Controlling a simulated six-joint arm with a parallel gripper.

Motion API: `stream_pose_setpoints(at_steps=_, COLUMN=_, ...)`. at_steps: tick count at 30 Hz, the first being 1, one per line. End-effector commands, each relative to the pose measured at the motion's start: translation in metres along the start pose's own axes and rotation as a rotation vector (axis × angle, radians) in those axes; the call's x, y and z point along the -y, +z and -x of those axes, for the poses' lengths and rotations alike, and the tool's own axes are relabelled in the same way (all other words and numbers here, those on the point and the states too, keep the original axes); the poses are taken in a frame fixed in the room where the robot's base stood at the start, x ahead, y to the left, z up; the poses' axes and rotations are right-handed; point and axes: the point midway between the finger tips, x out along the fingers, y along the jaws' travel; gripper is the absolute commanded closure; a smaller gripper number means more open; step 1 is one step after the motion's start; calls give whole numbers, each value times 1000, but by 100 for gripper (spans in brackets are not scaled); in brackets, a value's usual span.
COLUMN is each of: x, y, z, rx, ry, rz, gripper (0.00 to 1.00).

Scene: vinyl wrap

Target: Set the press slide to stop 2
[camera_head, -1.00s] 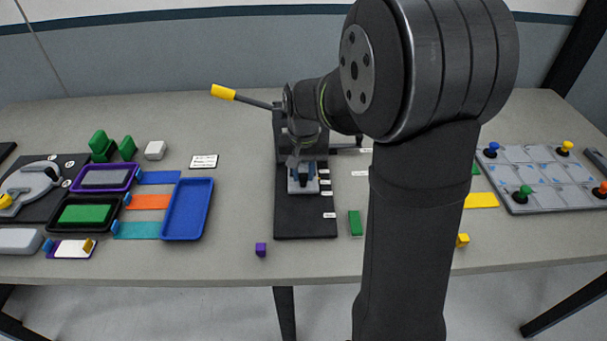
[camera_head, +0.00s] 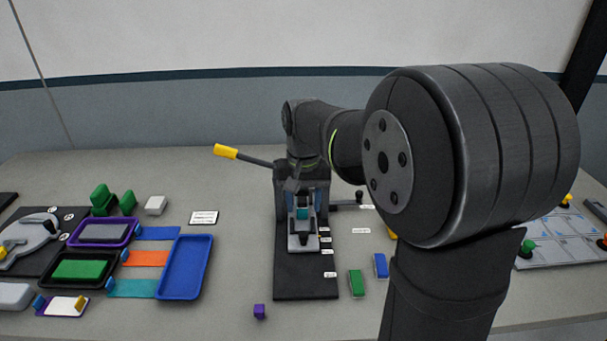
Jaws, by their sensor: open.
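The press (camera_head: 281,205) stands mid-table on a dark base plate (camera_head: 305,285), with a lever ending in a yellow grip (camera_head: 225,151) reaching up to the left. Its grey slide (camera_head: 302,243) sits toward the back of the base and carries a small teal piece (camera_head: 303,213). Small white stop labels (camera_head: 327,251) run along the right of the track; their print is too small to read. The slide's front edge is about level with the third label from the back. My gripper (camera_head: 300,181) is open, pointing down above the slide's rear end; its fingertips are hard to make out.
Left are a blue tray (camera_head: 184,267), coloured strips and purple and black frames. A green block (camera_head: 355,283), a blue block (camera_head: 380,265) and a purple cube (camera_head: 259,311) lie near the base. My arm hides much of the right side.

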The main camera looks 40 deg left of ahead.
Motion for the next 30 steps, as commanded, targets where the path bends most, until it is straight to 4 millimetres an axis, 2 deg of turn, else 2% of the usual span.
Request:
stream_pose_setpoints(at_steps=1, x=0, y=-1, z=14, rx=-6, ry=-1, rz=0, gripper=55)
stream_pose_setpoints(at_steps=6, x=0, y=-1, z=50, rx=-4, ry=-1, rz=0, gripper=55)
stream_pose_setpoints(at_steps=12, x=0, y=0, z=76, rx=-1, ry=0, rz=0, gripper=55)
stream_pose_setpoints(at_steps=17, x=0, y=0, z=82, rx=-1, ry=0, rz=0, gripper=55)
stream_pose_setpoints(at_steps=30, x=0, y=0, z=82, rx=0, ry=0, rz=0, gripper=55)
